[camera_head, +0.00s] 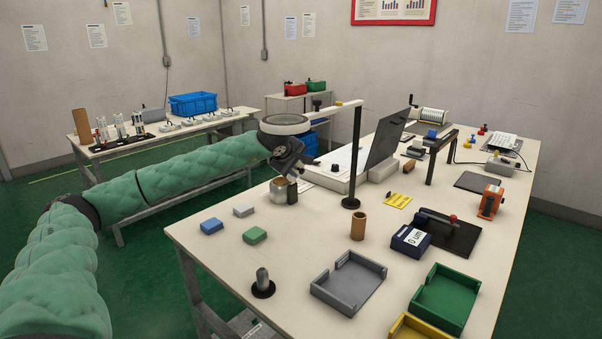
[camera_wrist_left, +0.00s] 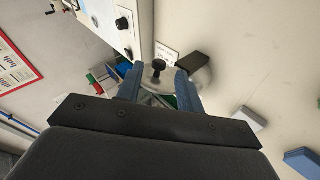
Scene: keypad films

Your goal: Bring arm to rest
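My left arm, in a padded green sleeve, comes in from the left in the head view. Its dark gripper (camera_head: 298,171) is over the table's left part, close above a small metal pot (camera_head: 291,196). I cannot tell from the head view whether they touch. In the left wrist view the two blue-grey fingers of the gripper (camera_wrist_left: 160,71) stand apart. My right gripper is in neither view.
A black stand (camera_head: 356,150) carries a ring (camera_head: 285,124) over the arm's end. Blue, white and green blocks (camera_head: 255,235) lie front left. Grey (camera_head: 350,300) and green (camera_head: 462,283) trays stand in front. A dark upright panel (camera_head: 388,140) rises behind.

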